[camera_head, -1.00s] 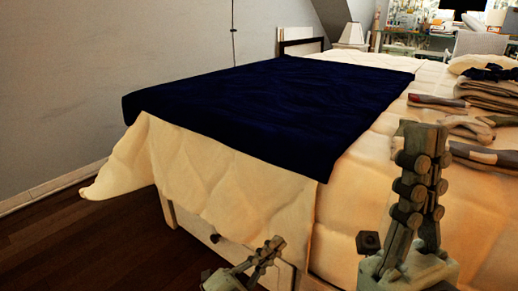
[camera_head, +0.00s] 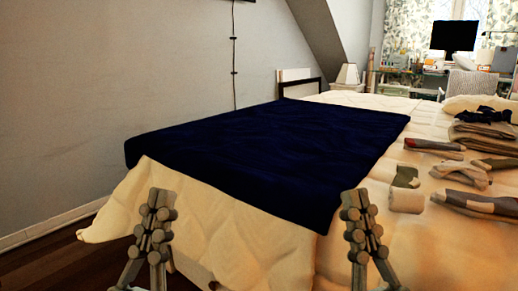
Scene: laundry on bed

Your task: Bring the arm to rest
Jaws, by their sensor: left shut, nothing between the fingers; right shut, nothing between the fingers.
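My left gripper (camera_head: 158,212) is at the lower left in the head view, pointing up, its fingers shut and empty. It shows in front of the near left corner of the bed. My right gripper (camera_head: 358,212) is at the lower middle right, also upright, shut and empty. It shows in front of the bed's near side, just right of the dark blue blanket's near corner. Neither gripper holds any cloth. The dark blue blanket (camera_head: 270,150) lies spread flat over the left part of the bed (camera_head: 255,245).
Several socks (camera_head: 435,146) lie on the right side of the bed, beside a stack of folded clothes (camera_head: 484,132). A rolled white-grey item (camera_head: 406,200) lies nearer. A lamp (camera_head: 347,75) and a desk with a monitor (camera_head: 454,36) stand behind. Dark floor (camera_head: 60,262) is free at the left.

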